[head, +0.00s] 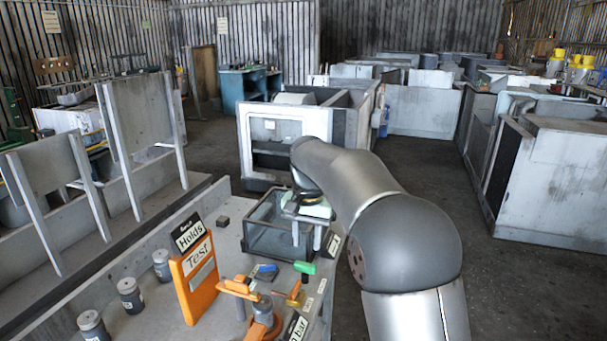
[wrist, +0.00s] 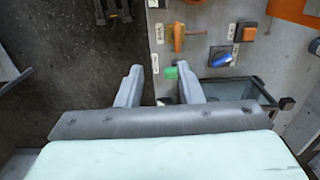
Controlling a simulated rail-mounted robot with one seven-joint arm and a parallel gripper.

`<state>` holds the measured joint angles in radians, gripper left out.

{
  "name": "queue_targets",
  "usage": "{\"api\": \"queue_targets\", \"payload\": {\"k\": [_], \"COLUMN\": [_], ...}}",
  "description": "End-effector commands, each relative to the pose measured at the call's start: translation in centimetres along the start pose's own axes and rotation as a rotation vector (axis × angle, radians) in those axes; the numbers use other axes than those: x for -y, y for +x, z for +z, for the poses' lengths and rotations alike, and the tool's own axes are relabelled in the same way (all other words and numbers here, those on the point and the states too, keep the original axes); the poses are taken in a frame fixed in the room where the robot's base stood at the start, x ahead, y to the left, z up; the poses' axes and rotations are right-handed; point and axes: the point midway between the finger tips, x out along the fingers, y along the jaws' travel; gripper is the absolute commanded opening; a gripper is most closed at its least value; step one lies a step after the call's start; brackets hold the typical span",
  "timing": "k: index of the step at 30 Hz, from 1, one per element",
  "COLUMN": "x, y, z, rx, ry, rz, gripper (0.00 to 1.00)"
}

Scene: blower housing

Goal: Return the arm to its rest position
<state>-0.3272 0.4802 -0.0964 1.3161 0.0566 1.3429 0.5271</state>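My arm (head: 375,220) reaches forward from the lower right in the head view and bends down at its far end. My gripper (wrist: 160,80) shows two grey fingers standing apart in the wrist view, with nothing visibly held between them. In the head view the gripper (head: 302,222) points down at the right side of a clear, dark-framed bin (head: 265,248), and its fingertips are partly hidden there. I cannot tell whether it touches the bin. The bin (wrist: 245,90) is partly hidden behind the right finger in the wrist view.
The bench holds an orange board with "Holds" and "Test" signs (head: 195,270), several grey jars (head: 131,295), an orange clamp-like fixture (head: 262,315), a green-handled part (head: 304,268) and a blue knob (head: 265,268). Floor (head: 420,170) to the right is clear; grey cabinets (head: 560,180) stand beyond.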

Motion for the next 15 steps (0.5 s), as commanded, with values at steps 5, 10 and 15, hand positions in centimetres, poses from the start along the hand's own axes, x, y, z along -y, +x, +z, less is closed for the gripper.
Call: {"api": "queue_targets", "payload": {"k": [5,10,15], "x": [-7.7,-15.0,-20.2], "y": [-0.8,1.1,4.5], "z": [5.9,14.2,22.1], "rx": [-0.002,-0.012,-0.022], "ry": [-0.075,-0.178,-0.267], "rz": [-0.018,-0.023,-0.016], "gripper": [0.34,0.34,0.34]}}
